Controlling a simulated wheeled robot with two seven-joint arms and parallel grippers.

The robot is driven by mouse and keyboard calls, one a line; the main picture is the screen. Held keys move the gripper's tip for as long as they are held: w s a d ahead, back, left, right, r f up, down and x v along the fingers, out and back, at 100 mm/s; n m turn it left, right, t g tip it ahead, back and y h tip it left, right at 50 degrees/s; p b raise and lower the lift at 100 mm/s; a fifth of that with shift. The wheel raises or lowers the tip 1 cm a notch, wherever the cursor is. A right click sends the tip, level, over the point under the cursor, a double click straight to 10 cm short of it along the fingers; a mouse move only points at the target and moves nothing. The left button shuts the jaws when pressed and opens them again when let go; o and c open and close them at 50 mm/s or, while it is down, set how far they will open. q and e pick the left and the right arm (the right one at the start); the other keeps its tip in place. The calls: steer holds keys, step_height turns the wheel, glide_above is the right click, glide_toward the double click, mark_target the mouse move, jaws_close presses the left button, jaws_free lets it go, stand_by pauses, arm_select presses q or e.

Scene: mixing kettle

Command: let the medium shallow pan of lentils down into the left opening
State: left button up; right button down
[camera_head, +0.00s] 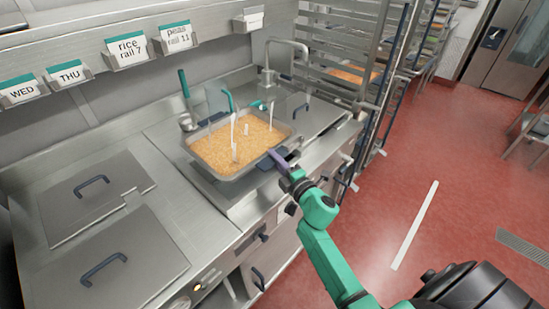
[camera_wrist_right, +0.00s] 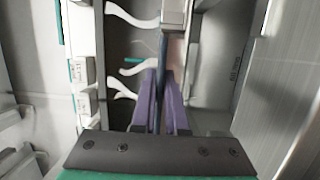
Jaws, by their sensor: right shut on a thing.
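The shallow metal pan of orange lentils (camera_head: 240,143) is over the counter, near the back wall, in the head view. It looks roughly level; I cannot tell whether it is seated or held above the surface. The left opening is not visible; the pan hides the counter under it. My right gripper (camera_head: 279,158) is at the pan's near right edge, by a dark blue piece. In the right wrist view its purple fingers (camera_wrist_right: 161,108) are close together on a thin edge. My left gripper is not in view.
White wisps (camera_head: 234,137) stand over the lentils. A lid with a dark handle (camera_head: 302,108) lies right of the pan. Two grey lids (camera_head: 92,197) cover the counter at left. A tap (camera_head: 268,80) stands behind. A tall rack (camera_head: 372,85) is at right.

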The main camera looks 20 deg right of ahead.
mark_target(275, 184)
stand_by(0.3)
steer(key=shift+f+b, duration=3.55)
steer(key=shift+b, duration=0.05)
steer(key=shift+f, duration=0.15)
steer(key=c, duration=0.9)
jaws_free()
steer(key=o, duration=0.5)
steer(key=shift+s+f, duration=0.15)
steer(key=shift+f, duration=0.1)
steer(key=shift+s+f, duration=0.1)
